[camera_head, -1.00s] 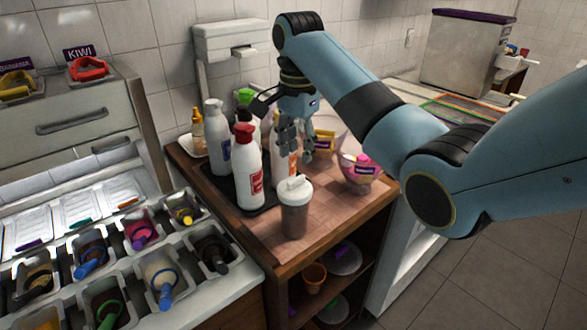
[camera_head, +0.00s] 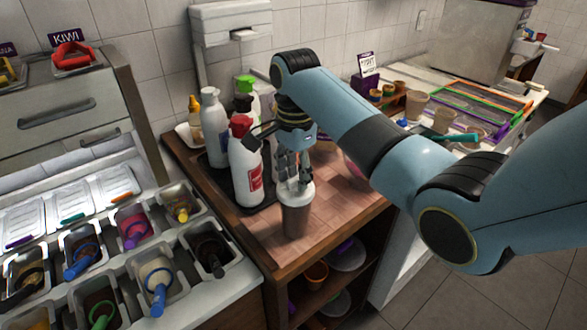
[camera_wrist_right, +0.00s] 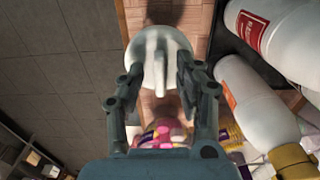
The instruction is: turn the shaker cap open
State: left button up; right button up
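The shaker (camera_head: 296,219) stands upright on the wooden tabletop, with a brown body and a white cap (camera_head: 302,197). My right gripper (camera_head: 293,181) points down just above the cap. In the right wrist view the round white cap (camera_wrist_right: 146,62) has a raised ridge across it. There the right gripper (camera_wrist_right: 159,78) is open, with its fingers apart on either side of the ridge. Contact with the cap cannot be made out. My left gripper is in neither view.
Close behind the shaker, several sauce bottles stand on a black tray, including a red-capped white one (camera_head: 245,170). A topping counter (camera_head: 227,285) with several spooned bins is at left. A colourful bowl (camera_wrist_right: 160,135) is beside the gripper. The tabletop's front left is clear.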

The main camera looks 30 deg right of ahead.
jog(key=shift+c, duration=1)
grip_shut()
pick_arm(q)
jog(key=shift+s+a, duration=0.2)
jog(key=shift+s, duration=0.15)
